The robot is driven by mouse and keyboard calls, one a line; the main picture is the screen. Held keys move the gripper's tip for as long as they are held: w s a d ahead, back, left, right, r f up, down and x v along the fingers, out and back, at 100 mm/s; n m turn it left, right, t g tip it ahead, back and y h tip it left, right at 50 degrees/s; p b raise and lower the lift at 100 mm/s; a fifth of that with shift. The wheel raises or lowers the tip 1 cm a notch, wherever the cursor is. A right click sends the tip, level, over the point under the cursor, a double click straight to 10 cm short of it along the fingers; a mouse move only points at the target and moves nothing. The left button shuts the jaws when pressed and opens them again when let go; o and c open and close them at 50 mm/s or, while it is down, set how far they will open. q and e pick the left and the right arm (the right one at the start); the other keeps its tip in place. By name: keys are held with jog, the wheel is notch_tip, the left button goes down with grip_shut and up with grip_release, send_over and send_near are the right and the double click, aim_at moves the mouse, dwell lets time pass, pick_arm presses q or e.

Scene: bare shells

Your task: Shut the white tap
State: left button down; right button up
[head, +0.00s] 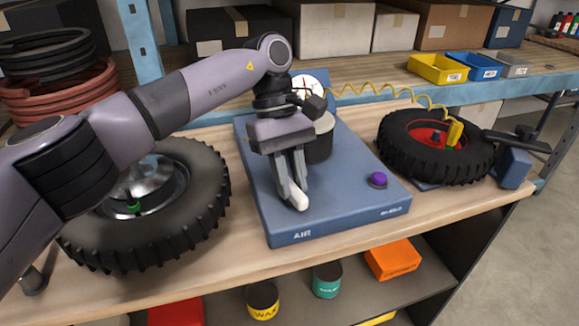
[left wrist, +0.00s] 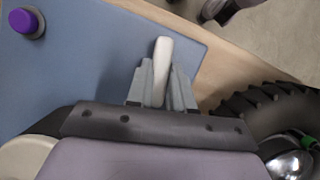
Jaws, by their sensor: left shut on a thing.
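The white tap (head: 299,201) is a small white lever low on the front of the blue air panel (head: 345,200). My left gripper (head: 293,190) reaches down onto it, its grey fingers shut on the lever. In the left wrist view the white tap (left wrist: 162,62) sticks out between the fingertips of my left gripper (left wrist: 161,88), pointing toward the top of the picture. The tap's base is hidden behind the fingers. My right gripper is not in view.
A purple knob (head: 377,180) stands on the panel to the right. A wheel with a black tyre (head: 205,215) lies left of the panel, and another tyre (head: 458,170) lies right. A yellow coiled hose (head: 385,92) runs behind. The panel's front right is clear.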

pick_arm(q)
jog(key=shift+m+y+p, duration=0.4)
jog(key=shift+m+p, duration=0.05)
jog(key=shift+m, duration=0.65)
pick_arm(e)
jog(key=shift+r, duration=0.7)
pick_arm(q)
jog(key=c, duration=1)
grip_release()
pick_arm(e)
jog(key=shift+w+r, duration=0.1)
